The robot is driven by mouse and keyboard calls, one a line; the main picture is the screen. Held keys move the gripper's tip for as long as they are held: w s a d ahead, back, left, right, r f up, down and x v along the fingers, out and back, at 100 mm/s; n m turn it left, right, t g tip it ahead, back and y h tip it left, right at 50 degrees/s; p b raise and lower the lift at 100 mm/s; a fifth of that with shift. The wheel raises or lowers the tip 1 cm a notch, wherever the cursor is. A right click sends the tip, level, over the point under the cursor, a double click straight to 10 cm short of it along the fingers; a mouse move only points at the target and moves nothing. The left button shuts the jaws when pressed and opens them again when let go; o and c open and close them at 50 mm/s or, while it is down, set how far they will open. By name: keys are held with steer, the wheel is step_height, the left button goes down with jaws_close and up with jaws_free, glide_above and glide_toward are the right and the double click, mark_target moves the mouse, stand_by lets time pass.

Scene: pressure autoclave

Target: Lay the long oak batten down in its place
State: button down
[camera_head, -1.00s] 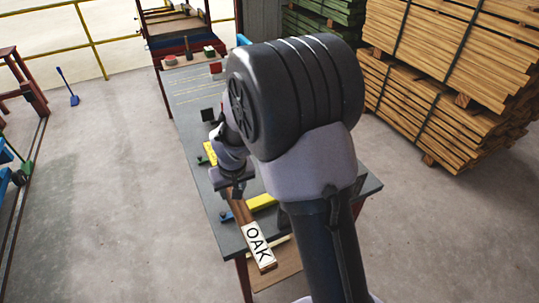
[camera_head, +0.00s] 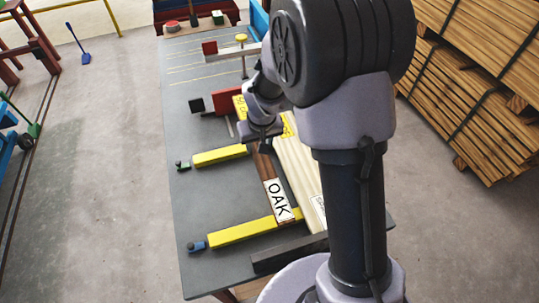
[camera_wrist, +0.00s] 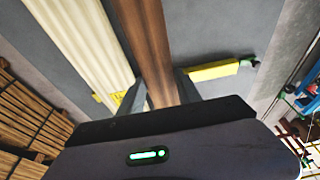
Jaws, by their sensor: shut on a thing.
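The long oak batten (camera_head: 273,186) is dark brown with a white "OAK" label at its near end. My gripper (camera_head: 262,142) is shut on it, and the rest of my arm partly hides its far part. In the wrist view the batten (camera_wrist: 150,45) runs away between my two fingers (camera_wrist: 157,95). In the head view it lies over or on the ends of two yellow bars (camera_head: 220,155) (camera_head: 240,230); I cannot tell whether it touches them. A pale ribbed batten (camera_head: 296,165) lies close beside it on the right, nearly parallel.
The grey table (camera_head: 200,200) has bare room on its left. A red block (camera_head: 223,102), a black block (camera_head: 196,105) and a dark bar (camera_head: 288,253) stand around the battens. Timber stacks (camera_head: 460,100) are on the right.

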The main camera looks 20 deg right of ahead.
mark_target(259, 156)
steer(key=f+b, duration=0.1)
steer(key=f, duration=0.2)
steer(key=f+b, duration=0.1)
steer(key=f, duration=0.2)
steer(key=s+a+f+b, duration=0.1)
steer(key=f, duration=0.2)
steer(key=shift+f, duration=0.15)
steer(key=shift+w, duration=0.1)
steer(key=shift+f+b, duration=0.35)
steer(key=shift+b, duration=0.15)
steer(key=c, duration=0.8)
jaws_free()
steer(key=shift+c, duration=0.2)
